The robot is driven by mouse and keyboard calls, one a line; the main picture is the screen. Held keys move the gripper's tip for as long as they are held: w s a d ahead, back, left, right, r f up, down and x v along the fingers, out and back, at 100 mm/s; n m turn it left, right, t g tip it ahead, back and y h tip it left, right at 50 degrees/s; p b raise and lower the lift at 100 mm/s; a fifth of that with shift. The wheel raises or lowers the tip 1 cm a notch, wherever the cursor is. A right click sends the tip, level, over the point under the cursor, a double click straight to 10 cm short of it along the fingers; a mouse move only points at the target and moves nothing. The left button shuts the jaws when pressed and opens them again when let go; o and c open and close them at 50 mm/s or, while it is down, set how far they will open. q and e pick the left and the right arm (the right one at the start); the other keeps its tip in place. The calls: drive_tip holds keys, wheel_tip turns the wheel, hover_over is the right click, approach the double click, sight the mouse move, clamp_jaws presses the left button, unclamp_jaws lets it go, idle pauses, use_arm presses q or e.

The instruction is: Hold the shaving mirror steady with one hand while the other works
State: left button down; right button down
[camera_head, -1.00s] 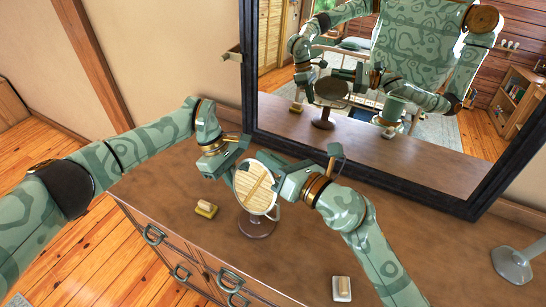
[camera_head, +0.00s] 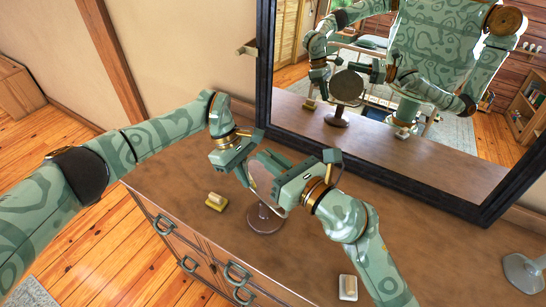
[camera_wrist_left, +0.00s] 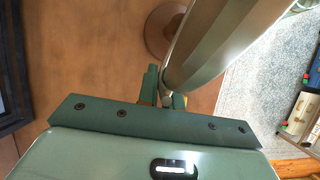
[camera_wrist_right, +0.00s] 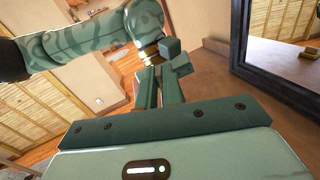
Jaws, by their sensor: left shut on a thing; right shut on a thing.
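The round shaving mirror (camera_head: 262,181) stands on a brown pedestal base (camera_head: 264,219) on the dresser; my right gripper partly covers its face. In the left wrist view the mirror (camera_wrist_left: 218,45) is seen nearly edge-on. My left gripper (camera_head: 244,177) is shut on the mirror's left rim; its fingers also show in the left wrist view (camera_wrist_left: 163,98). My right gripper (camera_head: 263,160) is shut at the upper part of the mirror, close to my left gripper. In the right wrist view its fingers (camera_wrist_right: 158,88) are together, but what they grip is hidden.
A small block on a yellowish base (camera_head: 215,202) lies left of the mirror, and a pale block on a white dish (camera_head: 347,287) lies in front right. A large dark-framed wall mirror (camera_head: 263,70) stands behind. A grey lamp-like base (camera_head: 523,272) is at the right. The dresser top (camera_head: 440,255) between is clear.

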use_arm(q)
drive_tip(key=shift+w, duration=0.1)
use_arm(e)
drive_tip(key=shift+s+a, duration=0.15)
drive_tip(key=c, duration=1.6)
unclamp_jaws()
drive_tip(key=shift+o, duration=0.2)
drive_tip(key=v, duration=1.2)
use_arm(q)
drive_tip(key=c, duration=1.5)
unclamp_jaws()
